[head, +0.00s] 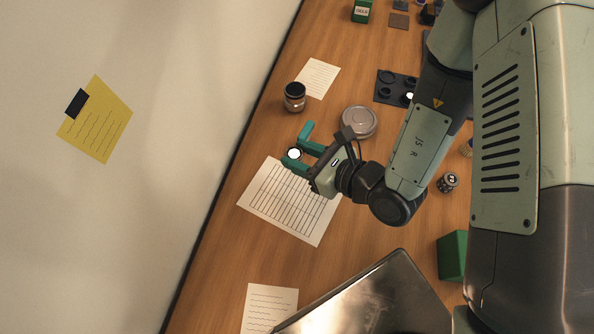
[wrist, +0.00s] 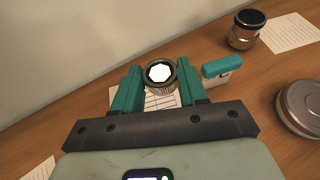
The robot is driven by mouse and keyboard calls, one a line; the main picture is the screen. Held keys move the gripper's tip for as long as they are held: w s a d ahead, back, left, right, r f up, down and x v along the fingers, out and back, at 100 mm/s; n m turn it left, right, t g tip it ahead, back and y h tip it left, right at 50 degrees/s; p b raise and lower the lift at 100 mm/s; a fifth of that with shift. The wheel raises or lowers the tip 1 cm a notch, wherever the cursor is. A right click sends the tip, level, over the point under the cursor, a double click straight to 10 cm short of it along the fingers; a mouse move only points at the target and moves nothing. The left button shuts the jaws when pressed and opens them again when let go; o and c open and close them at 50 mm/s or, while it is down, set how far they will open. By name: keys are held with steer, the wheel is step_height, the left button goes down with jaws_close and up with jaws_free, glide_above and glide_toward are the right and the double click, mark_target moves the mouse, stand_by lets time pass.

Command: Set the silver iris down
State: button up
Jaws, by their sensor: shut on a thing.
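The silver iris is a short metal ring with a bright, many-sided white opening. It sits between my teal fingertips in the wrist view (wrist: 160,74) and shows small at the fingers in the head view (head: 293,154). My gripper (head: 297,157) is shut on it, with one finger on each side of the ring; the gripper also shows in the wrist view (wrist: 160,82). The iris is over or near the top edge of a ruled sheet (head: 290,205). I cannot tell whether its underside touches the table.
A teal-and-white block (wrist: 221,70) stands close right of my fingers. A dark-topped jar (head: 294,97) and a round silver tin (head: 359,121) are nearby. A black tray (head: 385,91) lies farther back. A wall borders the wooden table on the left.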

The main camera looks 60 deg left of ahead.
mark_target(300, 183)
step_height(300, 183, down, 10)
steer(key=shift+r, duration=0.1)
stand_by(0.4)
steer(key=shift+f, duration=0.2)
steer(key=o, duration=1.1)
steer(key=shift+c, duration=0.2)
steer(key=shift+r, duration=0.15)
steer(key=v, duration=1.2)
steer(key=shift+r, duration=0.1)
